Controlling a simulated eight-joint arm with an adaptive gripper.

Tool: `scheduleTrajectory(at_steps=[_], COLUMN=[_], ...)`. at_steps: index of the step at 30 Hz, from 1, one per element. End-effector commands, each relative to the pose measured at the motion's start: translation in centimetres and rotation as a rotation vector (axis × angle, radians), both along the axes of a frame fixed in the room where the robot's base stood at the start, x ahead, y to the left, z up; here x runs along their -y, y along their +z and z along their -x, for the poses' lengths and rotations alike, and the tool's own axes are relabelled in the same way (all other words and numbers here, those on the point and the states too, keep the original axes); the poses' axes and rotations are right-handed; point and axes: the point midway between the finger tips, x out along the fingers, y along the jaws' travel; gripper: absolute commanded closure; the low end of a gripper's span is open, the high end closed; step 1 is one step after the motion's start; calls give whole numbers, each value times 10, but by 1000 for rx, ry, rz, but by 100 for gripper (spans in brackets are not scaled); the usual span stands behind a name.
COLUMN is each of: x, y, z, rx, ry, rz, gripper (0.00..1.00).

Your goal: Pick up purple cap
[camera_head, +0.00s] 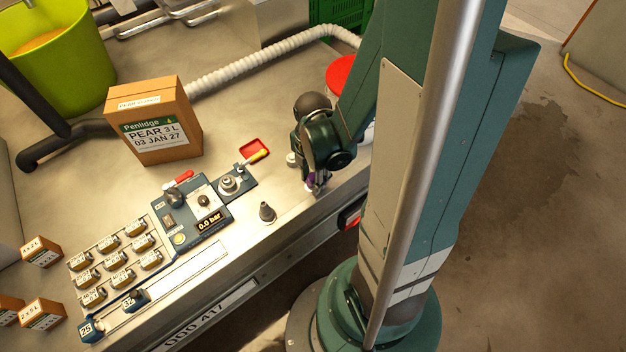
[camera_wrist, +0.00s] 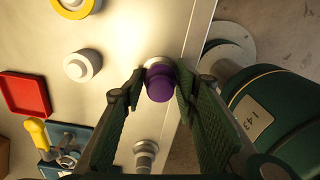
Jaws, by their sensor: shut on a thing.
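The purple cap (camera_wrist: 160,88) is a small ribbed cylinder between the two fingers in the wrist view, with a pale round part just behind it. My gripper (camera_wrist: 158,92) is shut on it, one dark green finger on each side. In the head view my gripper (camera_head: 314,188) is low at the front edge of the metal bench, and only a bit of purple (camera_head: 309,182) shows beside the fingers. I cannot tell whether the cap is clear of the bench top.
A red tray (camera_head: 254,149), a yellow-handled valve (camera_head: 230,184) and a grey cone-shaped fitting (camera_head: 267,212) lie left of my gripper. A cardboard box (camera_head: 155,121) stands further left. A white round piece (camera_wrist: 82,65) is near the fingers. Bare bench surrounds the fitting.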

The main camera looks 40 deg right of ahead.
Motion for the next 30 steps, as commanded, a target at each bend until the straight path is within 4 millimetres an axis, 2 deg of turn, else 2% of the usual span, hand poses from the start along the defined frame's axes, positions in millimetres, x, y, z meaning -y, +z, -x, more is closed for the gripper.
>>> scheduleTrajectory(at_steps=[4, 11, 30], x=[0, 0, 0], y=[1, 10, 78], z=[0, 0, 1], rx=[0, 0, 0], ry=[0, 0, 0], rz=[0, 0, 0], gripper=[84, 100, 100])
